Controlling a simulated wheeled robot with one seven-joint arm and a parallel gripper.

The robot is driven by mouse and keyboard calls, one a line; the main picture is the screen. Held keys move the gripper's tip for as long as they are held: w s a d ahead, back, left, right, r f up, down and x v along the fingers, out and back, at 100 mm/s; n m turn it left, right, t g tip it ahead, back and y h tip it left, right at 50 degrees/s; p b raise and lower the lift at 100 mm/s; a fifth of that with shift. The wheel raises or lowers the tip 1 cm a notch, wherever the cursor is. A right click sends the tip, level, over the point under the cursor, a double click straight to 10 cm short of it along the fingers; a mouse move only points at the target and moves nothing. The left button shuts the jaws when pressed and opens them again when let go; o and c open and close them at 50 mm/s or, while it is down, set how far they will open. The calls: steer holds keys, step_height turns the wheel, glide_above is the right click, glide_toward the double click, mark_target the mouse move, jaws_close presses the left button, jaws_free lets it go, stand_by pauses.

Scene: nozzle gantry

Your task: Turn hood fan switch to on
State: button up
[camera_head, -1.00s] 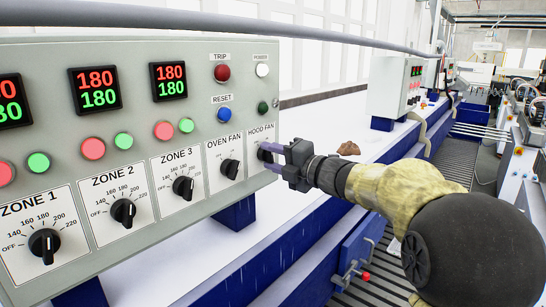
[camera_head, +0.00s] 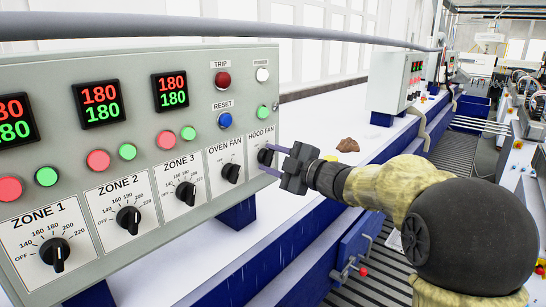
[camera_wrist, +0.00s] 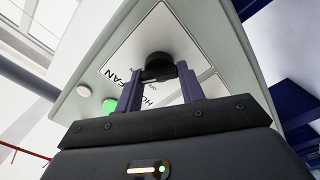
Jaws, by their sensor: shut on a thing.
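The hood fan switch (camera_head: 264,156) is a black rotary knob on a white plate labelled HOOD FAN, at the right end of the grey control panel (camera_head: 150,62). My gripper (camera_head: 270,160) reaches it from the right, its two purple fingers shut on the knob. The wrist view shows the knob (camera_wrist: 158,62) between the fingertips (camera_wrist: 160,76). The fingers partly hide the knob, and I cannot read its pointer. The small green lamp (camera_head: 262,112) above the switch is lit, and it also shows green in the wrist view (camera_wrist: 110,105).
The oven fan knob (camera_head: 231,173) is close on the left, with the zone 3 knob (camera_head: 186,194) beyond it. A blue reset button (camera_head: 225,120) and a red trip button (camera_head: 223,79) are above. A white surface (camera_head: 310,122) lies behind my gripper.

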steer(key=shift+f, duration=0.15)
steer(key=o, duration=1)
steer(key=shift+d, duration=0.1)
steer(key=b+v, duration=0.6)
steer(key=v, duration=1.1)
steer(key=shift+s+d+b, duration=0.15)
steer(key=shift+b, duration=0.15)
